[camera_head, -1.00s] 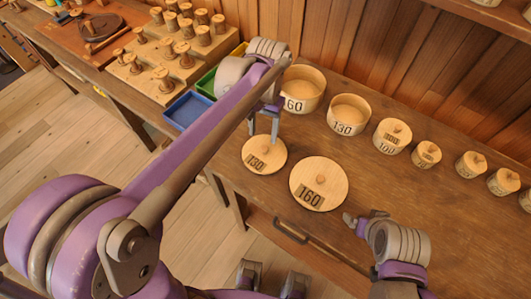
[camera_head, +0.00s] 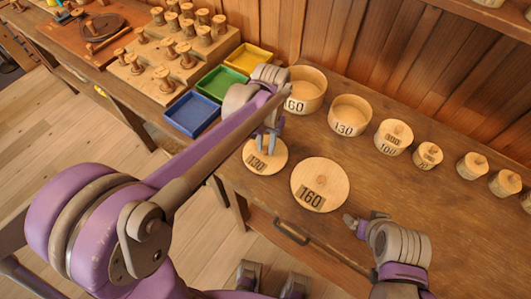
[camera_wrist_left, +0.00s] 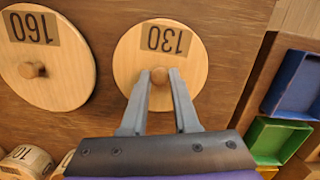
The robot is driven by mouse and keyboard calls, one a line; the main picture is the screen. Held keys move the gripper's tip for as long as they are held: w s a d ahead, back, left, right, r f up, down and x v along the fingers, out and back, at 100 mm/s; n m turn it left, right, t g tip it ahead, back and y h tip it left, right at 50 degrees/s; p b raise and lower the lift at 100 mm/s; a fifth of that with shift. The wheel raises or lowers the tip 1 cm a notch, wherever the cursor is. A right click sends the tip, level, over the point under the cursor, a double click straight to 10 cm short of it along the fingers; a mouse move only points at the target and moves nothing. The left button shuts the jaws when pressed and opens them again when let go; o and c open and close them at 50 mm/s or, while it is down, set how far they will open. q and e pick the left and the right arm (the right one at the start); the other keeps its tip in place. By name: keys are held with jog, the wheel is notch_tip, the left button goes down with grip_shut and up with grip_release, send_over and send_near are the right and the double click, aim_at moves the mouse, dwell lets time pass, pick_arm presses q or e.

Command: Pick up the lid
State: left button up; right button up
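The round wooden lid marked 130 (camera_head: 262,165) lies on the bench; it also shows in the left wrist view (camera_wrist_left: 133,62). My left gripper (camera_head: 268,148) is low over it, fingers pointing down. In the left wrist view the fingertips (camera_wrist_left: 161,76) stand either side of the lid's small knob (camera_wrist_left: 160,76), looking open with a slight gap. The larger lid marked 160 (camera_head: 312,199) lies flat beside it. My right gripper (camera_head: 355,222) is low over the bench, right of the 160 lid; its finger opening is not clear.
Open round boxes marked 160 (camera_head: 304,92) and 130 (camera_head: 348,117) stand behind the lids. Smaller lidded boxes (camera_head: 394,138) run on to the right. Blue (camera_head: 191,114), green (camera_head: 221,83) and yellow (camera_head: 253,58) trays and a spool rack (camera_head: 175,65) are at left.

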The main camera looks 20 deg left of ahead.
pick_arm(q)
grip_shut()
jog(key=shift+r, duration=0.1)
